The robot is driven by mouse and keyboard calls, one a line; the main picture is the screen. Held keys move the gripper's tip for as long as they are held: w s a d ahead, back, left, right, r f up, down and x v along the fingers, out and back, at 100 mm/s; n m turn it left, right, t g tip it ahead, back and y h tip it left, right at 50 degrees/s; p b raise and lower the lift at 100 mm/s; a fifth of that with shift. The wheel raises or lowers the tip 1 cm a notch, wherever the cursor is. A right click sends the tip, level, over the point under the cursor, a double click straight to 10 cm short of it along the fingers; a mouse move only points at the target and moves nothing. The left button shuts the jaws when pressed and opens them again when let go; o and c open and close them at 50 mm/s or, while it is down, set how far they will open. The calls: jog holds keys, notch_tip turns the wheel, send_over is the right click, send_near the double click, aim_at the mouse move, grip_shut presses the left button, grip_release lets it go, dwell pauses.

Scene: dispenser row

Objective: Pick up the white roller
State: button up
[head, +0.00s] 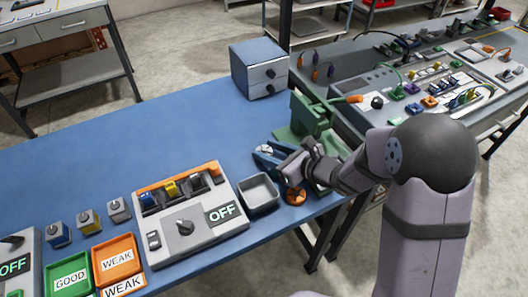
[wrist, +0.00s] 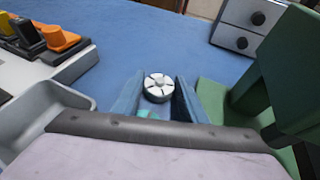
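The white roller (wrist: 158,87) lies on the blue table, with dark spoke-like marks on its top face. In the head view a small white part of the roller (head: 266,149) shows by the fingertips. My gripper (wrist: 159,90) is open, its two blue fingers pointing at the table. In the wrist view the roller sits between the fingertips, one finger on each side. I cannot tell whether either finger touches it. In the head view my gripper (head: 264,153) is low over the table, left of the green press.
The green press (head: 307,118) stands close right of my gripper. A grey open bin (head: 259,194) and an orange ring (head: 296,197) are near it. A blue-grey drawer box (head: 259,69) stands behind. The dispenser panel (head: 190,224) is at left; the table's middle is clear.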

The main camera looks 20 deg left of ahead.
jog(key=c, duration=0.3)
jog(key=shift+c, duration=0.2)
